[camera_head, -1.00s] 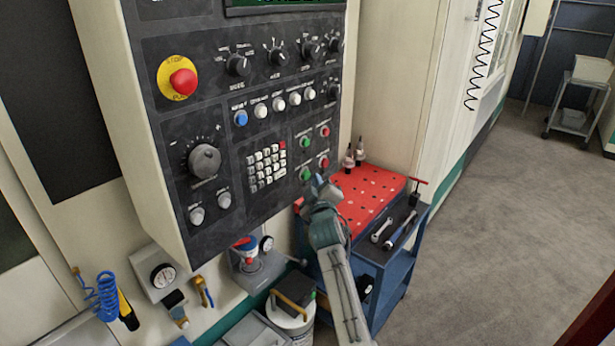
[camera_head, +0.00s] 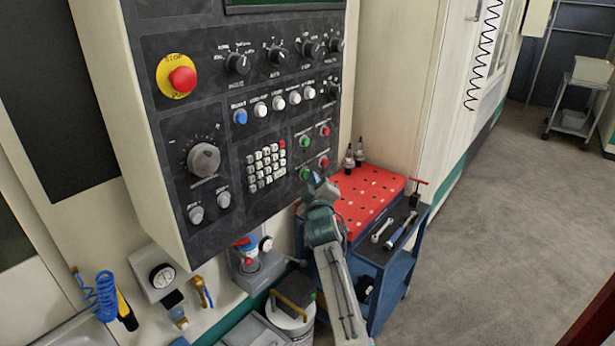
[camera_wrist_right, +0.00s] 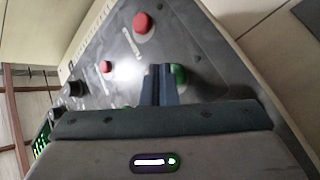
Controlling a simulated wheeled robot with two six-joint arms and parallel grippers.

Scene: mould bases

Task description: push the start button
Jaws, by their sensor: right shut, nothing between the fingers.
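The dark control panel (camera_head: 240,190) carries two green buttons and two red buttons at its lower right. The upper green button (camera_head: 305,143) and lower green button (camera_head: 305,174) sit left of the red buttons (camera_head: 324,146). Their labels are too small to read, so I cannot tell which is start. My right gripper (camera_head: 314,179) is shut and empty, just right of the lower green button. In the right wrist view its fingertips (camera_wrist_right: 161,72) partly cover a green button (camera_wrist_right: 179,74); contact cannot be told. My left gripper is not in view.
A red and yellow stop button (camera_head: 182,79) is at the panel's upper left. A keypad (camera_head: 266,166) lies left of the green buttons. A blue cart (camera_head: 395,285) with a red top (camera_head: 365,190) stands behind my right arm.

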